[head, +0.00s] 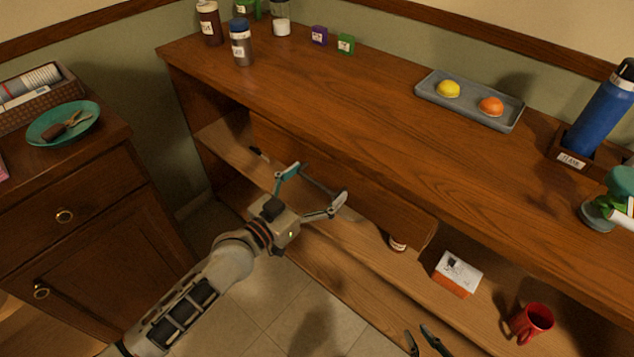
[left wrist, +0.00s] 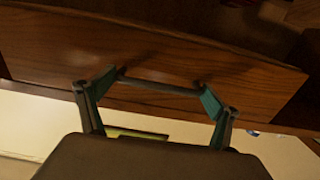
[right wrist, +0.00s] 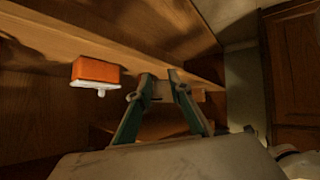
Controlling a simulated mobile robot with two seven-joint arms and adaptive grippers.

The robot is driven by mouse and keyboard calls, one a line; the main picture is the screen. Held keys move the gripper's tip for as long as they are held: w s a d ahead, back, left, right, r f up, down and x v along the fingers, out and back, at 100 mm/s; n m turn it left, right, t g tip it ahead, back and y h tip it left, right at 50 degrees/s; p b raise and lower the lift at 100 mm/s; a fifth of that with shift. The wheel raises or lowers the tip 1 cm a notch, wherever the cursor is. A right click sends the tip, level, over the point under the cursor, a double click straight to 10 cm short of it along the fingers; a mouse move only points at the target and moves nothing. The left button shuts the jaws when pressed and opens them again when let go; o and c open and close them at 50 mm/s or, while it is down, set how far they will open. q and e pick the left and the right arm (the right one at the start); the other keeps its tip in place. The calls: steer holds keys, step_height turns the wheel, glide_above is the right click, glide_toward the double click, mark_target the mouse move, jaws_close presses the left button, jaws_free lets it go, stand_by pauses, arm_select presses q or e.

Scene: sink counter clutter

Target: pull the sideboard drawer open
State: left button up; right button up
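The sideboard drawer front (head: 370,205) is a long wooden board under the sideboard top (head: 330,110); it also fills the middle of the left wrist view (left wrist: 250,85). Its handle is a dark bar (left wrist: 160,87). My left gripper (head: 314,184) is at the handle with its fingers wide apart, one near each end of the bar. I cannot tell whether they touch it. I see no clear gap behind the drawer front. My right gripper (head: 415,330) is at the bottom edge of the head view, empty, its fingers a little apart.
An open shelf below the drawer holds a small jar (head: 398,243), an orange-and-white box (head: 456,273) and a red mug (head: 532,322). On top are a grey tray (head: 430,90), a blue flask (head: 602,110) and several jars. A cabinet (head: 75,215) stands left. Floor is free between.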

arm_select(q)
steer(key=p+v, duration=0.6)
steer(key=v, duration=2.3)
steer(key=shift+f, duration=0.15)
arm_select(e)
steer(key=r, duration=0.1)
steer(key=a+r, duration=0.1)
steer(key=r, duration=0.2)
steer(key=shift+s+a+r, duration=0.1)
steer(key=shift+a+r, duration=0.15)
steer(key=shift+r, duration=0.15)
arm_select(q)
steer(key=o, duration=1.3)
arm_select(e)
steer(key=shift+d, duration=0.1)
arm_select(q)
steer(key=shift+p, duration=0.3)
steer(key=v, duration=1.2)
